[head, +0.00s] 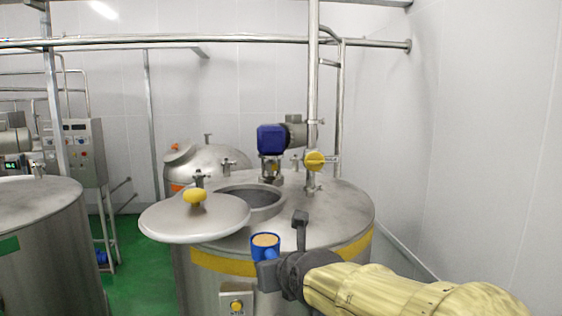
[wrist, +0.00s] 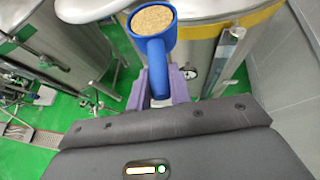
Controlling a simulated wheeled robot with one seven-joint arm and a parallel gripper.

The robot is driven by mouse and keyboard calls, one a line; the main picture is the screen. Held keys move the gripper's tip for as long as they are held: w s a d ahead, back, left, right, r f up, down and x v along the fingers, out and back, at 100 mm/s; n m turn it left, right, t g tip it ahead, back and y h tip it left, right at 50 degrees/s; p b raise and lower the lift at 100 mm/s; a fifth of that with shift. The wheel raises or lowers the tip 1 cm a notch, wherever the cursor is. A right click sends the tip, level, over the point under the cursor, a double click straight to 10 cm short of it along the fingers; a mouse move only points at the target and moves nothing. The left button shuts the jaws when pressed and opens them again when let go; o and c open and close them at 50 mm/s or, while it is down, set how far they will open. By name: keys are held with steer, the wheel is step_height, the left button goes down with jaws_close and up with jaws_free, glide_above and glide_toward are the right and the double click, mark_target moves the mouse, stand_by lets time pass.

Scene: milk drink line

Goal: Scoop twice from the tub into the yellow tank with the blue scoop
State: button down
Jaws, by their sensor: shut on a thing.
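The blue scoop (head: 265,254) is full of tan granular powder, and its cup is upright. It also shows in the wrist view (wrist: 153,48), where its handle runs down between the fingers. My gripper (wrist: 160,85) is shut on that handle. In the head view my gripper (head: 272,270) is in front of the yellow tank (head: 225,263), a steel tank with a yellow band. The scoop is at the near side of the tank, apart from its round opening (head: 260,200). A lid (head: 195,218) with a yellow knob is swung to the left of the opening. The tub is not visible.
A blue motor (head: 271,139) and a vertical pipe (head: 314,90) with a yellow valve handle stand on the tank top behind and right of the opening. Another steel tank (head: 40,240) with a green mark is at left. A white wall is close at right.

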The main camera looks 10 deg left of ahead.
steer(key=s+a+r+n+y, duration=0.1)
steer(key=a+r, duration=0.2)
steer(key=r, duration=0.2)
steer(key=a+r+n+g+y, duration=0.1)
steer(key=a+r, duration=0.2)
steer(key=r, duration=0.3)
steer(key=shift+s+a+r+n, duration=0.25)
steer(key=shift+s+a+n, duration=0.05)
steer(key=shift+s+a, duration=0.05)
